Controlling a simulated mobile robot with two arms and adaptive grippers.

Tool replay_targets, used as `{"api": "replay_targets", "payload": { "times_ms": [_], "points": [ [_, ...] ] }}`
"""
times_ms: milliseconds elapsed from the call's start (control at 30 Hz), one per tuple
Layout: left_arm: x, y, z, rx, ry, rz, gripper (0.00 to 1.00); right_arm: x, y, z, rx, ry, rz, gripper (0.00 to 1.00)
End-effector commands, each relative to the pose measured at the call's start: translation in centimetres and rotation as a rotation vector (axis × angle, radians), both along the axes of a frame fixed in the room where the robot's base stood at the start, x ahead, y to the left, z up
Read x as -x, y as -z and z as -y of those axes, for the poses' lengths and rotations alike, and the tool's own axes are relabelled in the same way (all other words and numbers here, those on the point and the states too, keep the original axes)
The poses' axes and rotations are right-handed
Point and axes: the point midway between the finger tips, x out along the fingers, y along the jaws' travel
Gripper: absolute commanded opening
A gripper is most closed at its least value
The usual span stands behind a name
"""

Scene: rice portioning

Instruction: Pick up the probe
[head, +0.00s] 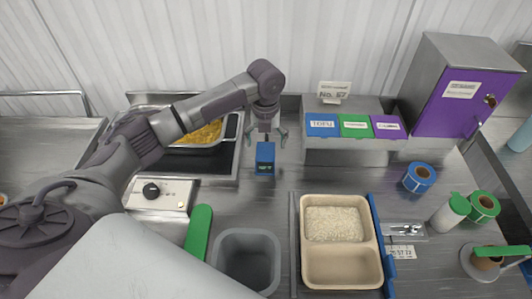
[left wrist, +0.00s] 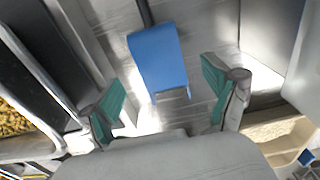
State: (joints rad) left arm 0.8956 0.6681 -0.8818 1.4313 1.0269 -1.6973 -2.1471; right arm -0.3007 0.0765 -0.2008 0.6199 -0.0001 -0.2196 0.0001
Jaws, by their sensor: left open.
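The probe appears to be the small blue device (head: 265,157) with a dark display, on the steel counter near the picture's centre. It also shows in the left wrist view (left wrist: 158,60), with a dark rod or stem running up from its top. My left gripper (head: 267,135) is above and just behind the blue device, pointing down. I cannot tell the exact height gap. My right gripper is not in view.
A pan of yellow food (head: 228,131) sits on the left behind my arm. A tan two-part tray (head: 297,245) holds rice on a scale. Labelled bins (head: 345,151) stand behind on the right. A grey tub (head: 219,262) and green-handled item (head: 198,232) lie in front.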

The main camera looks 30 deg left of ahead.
Motion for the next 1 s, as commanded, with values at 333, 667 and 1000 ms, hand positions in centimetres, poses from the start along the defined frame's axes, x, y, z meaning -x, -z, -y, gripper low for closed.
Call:
{"api": "replay_targets", "payload": {
  "times_ms": [333,667,1000],
  "points": [
    [0.1,4.3,0.1,-0.001,0.000,-0.002,0.88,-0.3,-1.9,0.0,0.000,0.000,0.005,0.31],
    [0.1,4.6,0.1,-0.001,0.000,0.000,0.72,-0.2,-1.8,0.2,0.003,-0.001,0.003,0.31],
    [0.1,4.5,0.1,-0.001,0.000,0.000,0.23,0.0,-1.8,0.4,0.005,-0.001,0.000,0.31]
  ]
}}
